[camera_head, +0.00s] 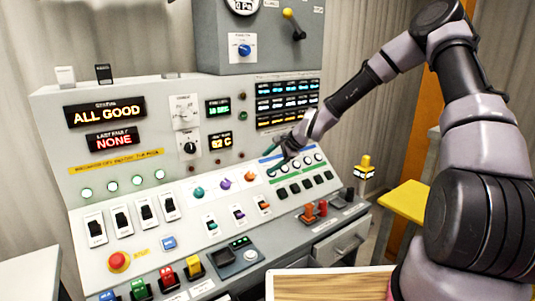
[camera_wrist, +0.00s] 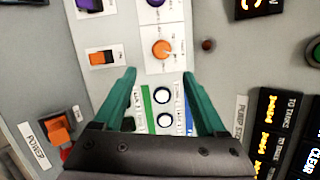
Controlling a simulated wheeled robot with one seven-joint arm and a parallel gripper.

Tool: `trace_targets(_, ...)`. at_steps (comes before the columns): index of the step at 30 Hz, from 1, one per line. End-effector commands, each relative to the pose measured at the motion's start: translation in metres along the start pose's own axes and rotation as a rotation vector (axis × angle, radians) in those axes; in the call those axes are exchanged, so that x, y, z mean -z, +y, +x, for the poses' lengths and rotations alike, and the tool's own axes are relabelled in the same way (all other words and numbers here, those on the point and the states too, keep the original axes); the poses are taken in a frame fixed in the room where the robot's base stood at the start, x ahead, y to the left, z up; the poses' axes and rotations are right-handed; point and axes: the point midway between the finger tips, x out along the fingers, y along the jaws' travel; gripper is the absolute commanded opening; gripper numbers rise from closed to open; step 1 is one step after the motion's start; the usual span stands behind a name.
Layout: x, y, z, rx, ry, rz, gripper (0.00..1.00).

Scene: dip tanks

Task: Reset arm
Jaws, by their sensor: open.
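My gripper (camera_head: 277,160) is at the right part of the control panel (camera_head: 110,253), near a row of round white buttons (camera_head: 308,161). In the wrist view its two green fingers (camera_wrist: 160,88) are spread apart with nothing held between them. Beyond the fingertips are an orange knob (camera_wrist: 162,49) and an orange switch (camera_wrist: 101,57). Two round white buttons (camera_wrist: 164,121) show between the fingers. I cannot tell whether the fingers touch the panel. My arm reaches in from the right side of the head view.
Status displays (camera_head: 106,112) read "ALL GOOD" and "NONE". A red stop button (camera_head: 118,261) sits at the panel's lower left. Coloured switches (camera_head: 167,278) and orange and red levers (camera_head: 309,213) line the front edge. A wooden-topped surface (camera_head: 330,286) and a yellow surface (camera_head: 405,199) lie nearer my arm.

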Motion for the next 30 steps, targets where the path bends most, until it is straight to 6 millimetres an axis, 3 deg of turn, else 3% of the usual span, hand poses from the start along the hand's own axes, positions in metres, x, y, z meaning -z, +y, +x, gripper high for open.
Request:
trace_targets(5, -0.003, -0.002, -0.045, -0.064, 0.052, -0.203, 0.74)
trace_targets(11, -0.004, -0.002, -0.115, -0.154, 0.129, -0.424, 0.74)
trace_targets(22, -0.021, 0.003, -0.270, -0.271, 0.283, -0.696, 0.74)
trace_targets(30, -0.052, 0.030, -0.383, -0.290, 0.368, -0.798, 0.74)
